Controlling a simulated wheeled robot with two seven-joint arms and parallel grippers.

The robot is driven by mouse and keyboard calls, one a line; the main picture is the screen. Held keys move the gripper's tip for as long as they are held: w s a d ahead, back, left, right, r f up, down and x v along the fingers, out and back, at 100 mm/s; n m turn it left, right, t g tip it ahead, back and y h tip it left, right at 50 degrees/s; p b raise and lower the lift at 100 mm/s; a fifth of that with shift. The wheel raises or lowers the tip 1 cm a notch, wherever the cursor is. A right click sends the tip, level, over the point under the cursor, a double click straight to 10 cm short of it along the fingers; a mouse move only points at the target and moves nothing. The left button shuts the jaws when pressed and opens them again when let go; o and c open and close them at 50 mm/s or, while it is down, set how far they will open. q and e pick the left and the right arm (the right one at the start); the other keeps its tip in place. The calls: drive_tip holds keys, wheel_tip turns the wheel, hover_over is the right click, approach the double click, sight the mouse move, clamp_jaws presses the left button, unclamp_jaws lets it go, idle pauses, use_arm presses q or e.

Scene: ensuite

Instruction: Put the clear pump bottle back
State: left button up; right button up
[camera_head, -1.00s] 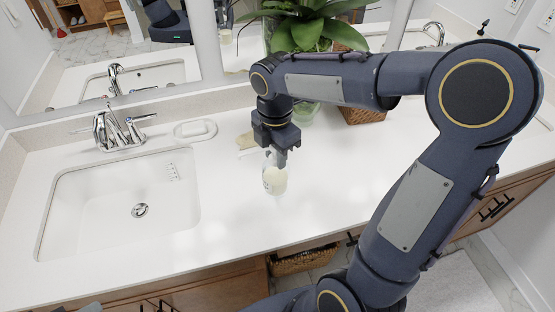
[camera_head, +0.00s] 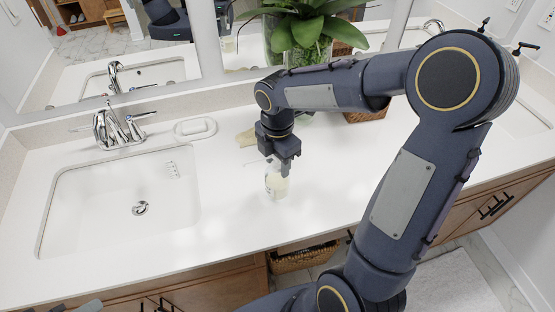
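The clear pump bottle (camera_head: 274,185), with a pale cream content or label, stands upright on the white counter (camera_head: 235,215) right of the sink. Its pump top is largely hidden by my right gripper. My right gripper (camera_head: 284,170) points down at the bottle's upper right side, its fingers overlapping the bottle in the picture. I cannot tell whether the fingers touch or close on it. A small grey part at the bottom left edge (camera_head: 90,306) seems to belong to my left gripper; its opening cannot be made out.
A sink (camera_head: 110,215) with a chrome faucet (camera_head: 118,130) lies left. A white soap dish (camera_head: 195,129) and a tan item (camera_head: 245,138) sit behind the bottle. A leafy plant (camera_head: 305,25) stands at the back before the mirror. The counter front is clear.

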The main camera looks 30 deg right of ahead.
drive_tip(key=shift+o, duration=0.5)
drive_tip(key=shift+r, duration=0.1)
drive_tip(key=shift+r, duration=0.2)
wheel_tip(320, 180, up, 11)
drive_tip(key=shift+f, duration=0.15)
drive_tip(key=shift+r, duration=0.3)
drive_tip(key=shift+s+r, duration=0.2)
drive_tip(key=shift+s, duration=0.05)
drive_tip(key=s+a+f+m+t+y, duration=0.2)
drive_tip(key=s+m, duration=0.6)
drive_tip(key=m, duration=0.2)
drive_tip(key=s+a+f+m+t+y, duration=0.1)
drive_tip(key=s+a+f+m+t, duration=0.1)
drive_tip(key=s+m, duration=0.6)
drive_tip(key=f+m+t, duration=0.1)
drive_tip(key=m, duration=0.2)
drive_tip(key=shift+s+f+m+t+y, duration=0.2)
drive_tip(key=shift+f+m+t+y, duration=0.1)
drive_tip(key=shift+y, duration=0.1)
